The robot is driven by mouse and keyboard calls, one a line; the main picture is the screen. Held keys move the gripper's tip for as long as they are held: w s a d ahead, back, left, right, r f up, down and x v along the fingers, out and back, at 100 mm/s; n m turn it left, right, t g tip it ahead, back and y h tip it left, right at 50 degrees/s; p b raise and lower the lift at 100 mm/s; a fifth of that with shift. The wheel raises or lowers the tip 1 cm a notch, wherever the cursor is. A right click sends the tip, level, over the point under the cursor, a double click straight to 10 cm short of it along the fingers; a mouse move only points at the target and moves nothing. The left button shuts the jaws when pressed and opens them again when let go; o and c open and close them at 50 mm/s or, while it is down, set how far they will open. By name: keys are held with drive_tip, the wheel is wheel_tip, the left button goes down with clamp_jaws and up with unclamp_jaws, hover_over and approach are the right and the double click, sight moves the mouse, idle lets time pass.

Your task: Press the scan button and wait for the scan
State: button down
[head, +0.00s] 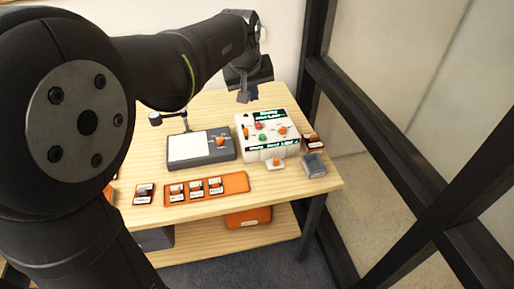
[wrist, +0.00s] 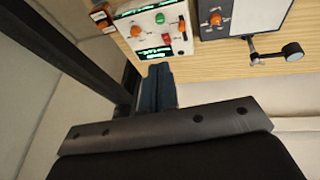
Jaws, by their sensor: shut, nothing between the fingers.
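A dark grey scanner-like device (head: 212,158) with a white pad (head: 188,146) and an orange button (head: 220,142) stands on the wooden table. Beside it on the right is a white box (head: 265,152) with green-and-white labels and red, green and orange controls. I cannot tell for certain which control is the scan button. My gripper (head: 246,98) is shut and empty, above the back edge of the white box and apart from it. In the wrist view my gripper (wrist: 158,70) points toward the white box (wrist: 148,40), and the orange button (wrist: 216,19) shows beyond it, to the right.
An orange tray (head: 236,183) with several labelled items lies in front, with a small dark box (head: 144,194) left of it. A grey container (head: 314,165) sits at the right edge. A thin-armed device (head: 155,118) stands behind the grey device. A black frame post (head: 316,60) rises at right.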

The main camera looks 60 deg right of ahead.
drive_tip(key=w+d+f+m+t, duration=0.2)
drive_tip(key=d+f+m+t, duration=0.15)
drive_tip(key=f+m, duration=0.45)
drive_tip(key=m+t, duration=0.3)
drive_tip(key=m, duration=1.3)
hover_over(264, 138)
drive_tip(key=shift+f+h, duration=0.3)
drive_tip(key=shift+f, duration=1.25)
drive_tip(key=shift+f, duration=0.1)
drive_tip(key=shift+f, duration=4.3)
drive_tip(key=shift+f, duration=0.1)
drive_tip(key=shift+f, duration=0.3)
